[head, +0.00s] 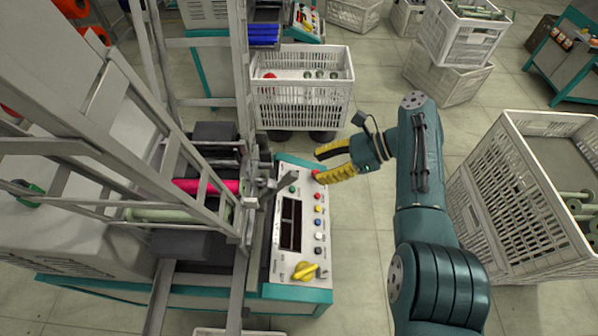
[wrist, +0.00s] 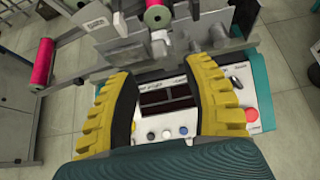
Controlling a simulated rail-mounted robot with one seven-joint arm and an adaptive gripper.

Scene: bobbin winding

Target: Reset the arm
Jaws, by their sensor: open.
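My gripper (head: 322,163) has yellow ribbed fingers and is open and empty. In the head view it is over the upper right edge of the white control panel (head: 282,271), beside its upper buttons. The panel carries coloured buttons, dark displays and a yellow rotary knob (head: 305,271). In the wrist view my gripper (wrist: 165,90) frames the dark displays (wrist: 165,100) between its spread fingers. A red button (wrist: 252,114) shows right of the right finger. I cannot tell whether a fingertip touches the panel.
The winding machine with a magenta bobbin (head: 205,186) stands left of the panel. A white crate (head: 300,105) is behind it. A large white crate of bobbins (head: 520,190) stands at the right, close to my arm. Some bare floor (head: 365,240) shows between panel and arm.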

